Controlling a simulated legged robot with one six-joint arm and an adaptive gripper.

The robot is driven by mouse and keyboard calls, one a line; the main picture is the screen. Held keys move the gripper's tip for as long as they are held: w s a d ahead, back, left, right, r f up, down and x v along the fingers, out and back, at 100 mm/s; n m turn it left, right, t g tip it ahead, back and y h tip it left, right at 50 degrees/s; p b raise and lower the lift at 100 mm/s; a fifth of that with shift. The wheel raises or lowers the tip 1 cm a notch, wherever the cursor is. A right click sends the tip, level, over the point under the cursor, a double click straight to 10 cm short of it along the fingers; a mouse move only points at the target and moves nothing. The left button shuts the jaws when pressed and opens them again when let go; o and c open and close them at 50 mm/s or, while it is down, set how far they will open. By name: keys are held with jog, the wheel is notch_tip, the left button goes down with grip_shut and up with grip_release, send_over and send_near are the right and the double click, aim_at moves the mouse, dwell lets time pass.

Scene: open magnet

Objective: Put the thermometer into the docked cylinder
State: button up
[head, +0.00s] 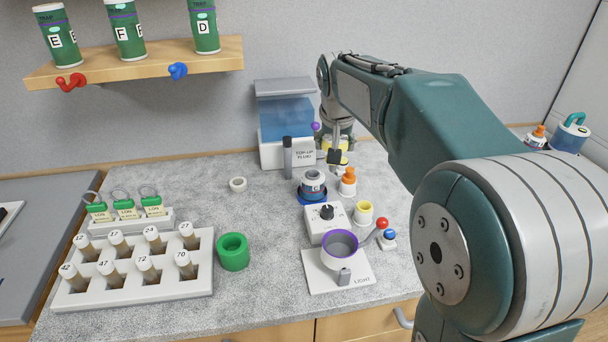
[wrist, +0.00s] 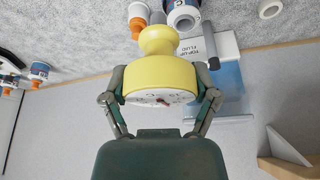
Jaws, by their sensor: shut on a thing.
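My gripper (wrist: 160,78) is shut on the thermometer (wrist: 157,70), a yellow round body with a narrower yellow end and a white dial face. In the head view my gripper (head: 336,154) is at the back of the bench, before the top-up fluid unit, and partly hides the yellow thermometer (head: 344,143). A grey and white cylinder marked C (head: 313,186) stands upright in a blue ring dock (head: 312,199). It also shows at the top of the wrist view (wrist: 183,16), apart from the thermometer. Its inside is not clear in the wrist view.
The top-up fluid unit (head: 286,130), a grey stick (head: 287,158) and an orange-topped bottle (head: 348,182) stand near the docked cylinder. A knob box (head: 326,222) and purple-rimmed cup (head: 341,244) stand in front. A vial rack (head: 140,280) is left.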

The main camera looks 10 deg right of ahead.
jog(key=w+f, duration=0.8)
jog(key=w+a+f, duration=0.1)
jog(key=w+f, duration=0.3)
jog(key=shift+w+a+f, duration=0.1)
jog(key=shift+w+f, duration=0.1)
jog(key=shift+a, duration=0.25)
jog(key=o, duration=1.1)
jog(key=shift+a, duration=0.1)
jog(key=shift+d, duration=0.25)
